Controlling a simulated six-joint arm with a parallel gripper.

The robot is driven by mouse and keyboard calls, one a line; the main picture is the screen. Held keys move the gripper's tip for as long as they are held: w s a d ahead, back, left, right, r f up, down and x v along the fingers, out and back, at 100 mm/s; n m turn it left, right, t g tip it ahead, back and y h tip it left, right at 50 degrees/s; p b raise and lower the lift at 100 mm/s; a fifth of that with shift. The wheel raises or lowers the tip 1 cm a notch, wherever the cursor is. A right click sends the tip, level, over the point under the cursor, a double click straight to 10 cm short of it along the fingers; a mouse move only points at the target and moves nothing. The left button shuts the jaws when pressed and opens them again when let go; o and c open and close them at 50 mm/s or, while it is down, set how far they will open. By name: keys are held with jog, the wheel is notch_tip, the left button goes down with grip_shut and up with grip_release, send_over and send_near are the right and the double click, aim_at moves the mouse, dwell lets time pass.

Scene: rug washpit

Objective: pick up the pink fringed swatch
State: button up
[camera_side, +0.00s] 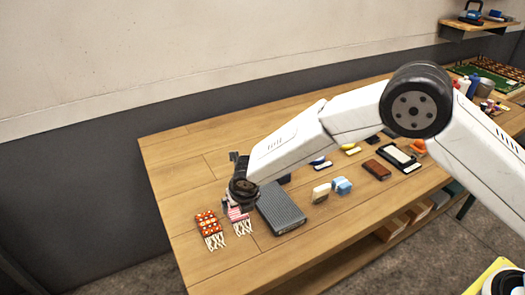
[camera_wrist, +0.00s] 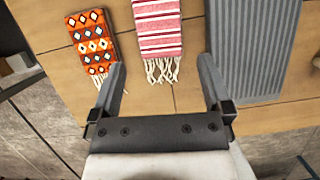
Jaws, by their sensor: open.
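The pink fringed swatch (camera_wrist: 158,30) is pink and white striped with a cream fringe at its lower end. It lies on the wooden table in the wrist view, and its top is cut off by the frame. In the side view the swatch (camera_side: 238,214) is partly hidden under my gripper (camera_side: 236,205). In the wrist view my gripper (camera_wrist: 162,80) is open and empty. Its two fingers stand apart, one to each side of the fringe in the picture. I cannot tell its exact height above the table.
An orange patterned fringed swatch (camera_wrist: 92,45) lies close on the left. A grey ribbed slab (camera_wrist: 250,45) lies close on the right. A white and tan block (camera_side: 321,193), a blue and white piece (camera_side: 342,186) and a brown block (camera_side: 377,169) lie farther right.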

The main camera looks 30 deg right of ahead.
aim_at(237, 213)
jog(key=shift+f, duration=0.2)
jog(key=shift+x, duration=2.5)
jog(key=c, duration=1.1)
jog(key=shift+r, duration=0.1)
jog(key=shift+r, duration=0.7)
jog(key=s+d+r, duration=0.1)
jog(key=s+r, duration=0.2)
jog(key=s, duration=0.1)
jog(key=s+d+r, duration=0.2)
jog(key=s+r, duration=0.2)
jog(key=s+d+r, duration=0.2)
jog(key=s+r, duration=0.2)
jog(key=s, duration=0.1)
jog(key=shift+s+r, duration=0.1)
jog(key=shift+r, duration=0.15)
